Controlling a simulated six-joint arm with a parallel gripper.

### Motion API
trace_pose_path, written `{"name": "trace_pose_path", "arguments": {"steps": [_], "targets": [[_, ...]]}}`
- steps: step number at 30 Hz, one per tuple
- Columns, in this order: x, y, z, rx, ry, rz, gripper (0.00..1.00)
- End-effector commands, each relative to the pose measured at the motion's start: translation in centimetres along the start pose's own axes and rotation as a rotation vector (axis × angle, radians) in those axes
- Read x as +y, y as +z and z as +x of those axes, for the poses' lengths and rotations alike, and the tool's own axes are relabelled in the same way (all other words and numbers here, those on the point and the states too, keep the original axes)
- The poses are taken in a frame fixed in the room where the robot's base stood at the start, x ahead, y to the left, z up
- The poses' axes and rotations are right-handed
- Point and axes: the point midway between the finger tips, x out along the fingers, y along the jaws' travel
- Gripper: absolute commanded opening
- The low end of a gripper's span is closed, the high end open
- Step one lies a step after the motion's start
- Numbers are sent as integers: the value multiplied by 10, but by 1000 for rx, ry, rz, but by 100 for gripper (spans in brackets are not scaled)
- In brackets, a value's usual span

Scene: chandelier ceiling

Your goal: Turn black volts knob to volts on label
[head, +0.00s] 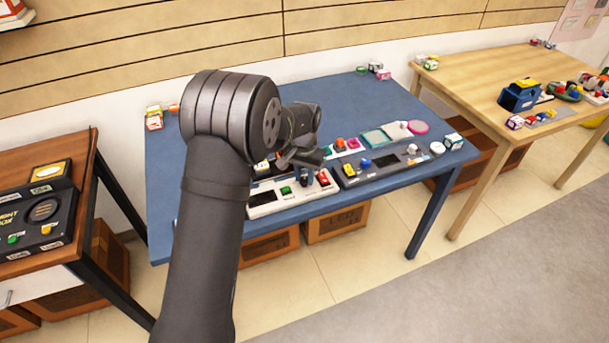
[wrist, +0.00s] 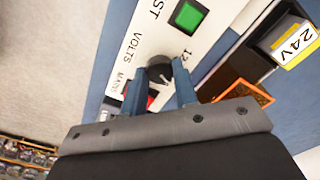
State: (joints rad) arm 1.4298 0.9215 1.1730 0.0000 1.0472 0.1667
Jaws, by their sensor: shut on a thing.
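The black volts knob (wrist: 158,74) sits on a white panel (wrist: 148,22) between the two fingers of my gripper (wrist: 161,69) in the wrist view. The fingers are shut on it, one on each side, and partly hide it. The printed word VOLTS (wrist: 130,49) is beside the knob on the left, with smaller print, apparently MAINS, below it. A printed 12 (wrist: 187,55) is at the upper right of the knob. A pale mark shows on the knob, but its exact pointing is unclear. In the head view my gripper (head: 303,167) is low over the white panel (head: 270,208).
A green button (wrist: 188,17) is on the panel above the knob. A red part (wrist: 152,102) shows close behind the fingers. A yellow and white 24V block (wrist: 296,44) is at right. A dark grey panel (head: 385,172) adjoins the white one on the blue table (head: 205,115).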

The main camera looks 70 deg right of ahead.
Motion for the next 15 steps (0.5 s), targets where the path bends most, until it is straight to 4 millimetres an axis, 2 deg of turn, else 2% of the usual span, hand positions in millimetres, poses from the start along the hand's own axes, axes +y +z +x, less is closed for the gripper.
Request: {"name": "trace_pose_path", "arguments": {"steps": [15], "targets": [[0, 0, 0, 1, 0, -346, 4]]}}
